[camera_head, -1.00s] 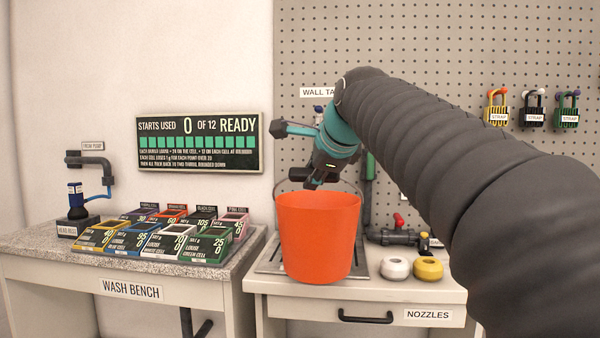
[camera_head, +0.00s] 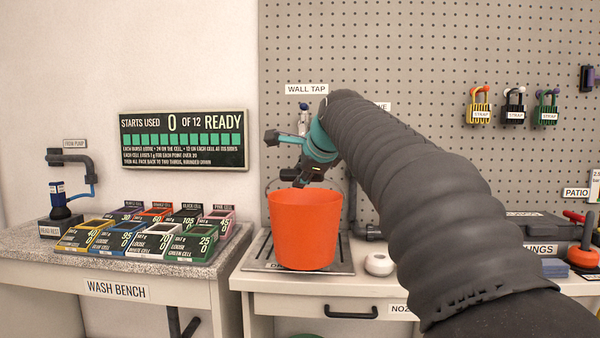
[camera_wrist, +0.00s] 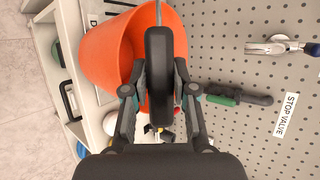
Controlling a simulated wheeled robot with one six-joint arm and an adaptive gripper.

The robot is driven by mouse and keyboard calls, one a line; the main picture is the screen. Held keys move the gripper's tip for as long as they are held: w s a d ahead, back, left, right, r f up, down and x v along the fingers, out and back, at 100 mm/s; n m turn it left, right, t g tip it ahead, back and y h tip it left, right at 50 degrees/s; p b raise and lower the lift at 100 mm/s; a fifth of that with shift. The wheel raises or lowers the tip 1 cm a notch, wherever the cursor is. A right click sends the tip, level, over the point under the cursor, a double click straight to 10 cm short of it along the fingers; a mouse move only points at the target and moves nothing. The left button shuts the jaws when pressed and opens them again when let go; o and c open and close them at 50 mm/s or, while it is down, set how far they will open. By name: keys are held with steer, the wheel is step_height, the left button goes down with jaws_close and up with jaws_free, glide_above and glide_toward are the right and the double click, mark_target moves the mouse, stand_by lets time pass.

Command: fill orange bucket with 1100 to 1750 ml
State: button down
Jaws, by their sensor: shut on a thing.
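The orange bucket (camera_head: 305,232) is upright at the metal drain grate (camera_head: 345,262) on the right-hand counter. I cannot tell whether its base touches the grate. My gripper (camera_head: 309,183) is above the bucket's rim, shut on the dark grip of its handle. In the wrist view my gripper (camera_wrist: 160,85) closes around this grip, and the orange bucket (camera_wrist: 105,55) shows behind it. The wall tap (camera_head: 303,108) is behind my gripper, mostly hidden under its label. The inside of the bucket is too hidden to tell any water level.
The wash bench (camera_head: 200,277) with several coloured cells stands left. My arm covers part of the right-hand counter. A stop valve label (camera_wrist: 287,113) and grey pegboard (camera_wrist: 240,70) show in the wrist view.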

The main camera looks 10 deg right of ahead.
steer(key=w+d+f+p, duration=0.1)
steer(key=w+d+p, duration=0.1)
steer(key=w, duration=0.4)
steer(key=shift+w+p, duration=0.35)
steer(key=shift+p, duration=0.25)
steer(key=shift+d+f+b, duration=0.1)
steer(key=shift+f+b, duration=0.2)
steer(key=shift+f, duration=0.25)
steer(key=c, duration=0.8)
jaws_free()
steer(key=shift+c, duration=0.2)
steer(key=shift+s, duration=0.1)
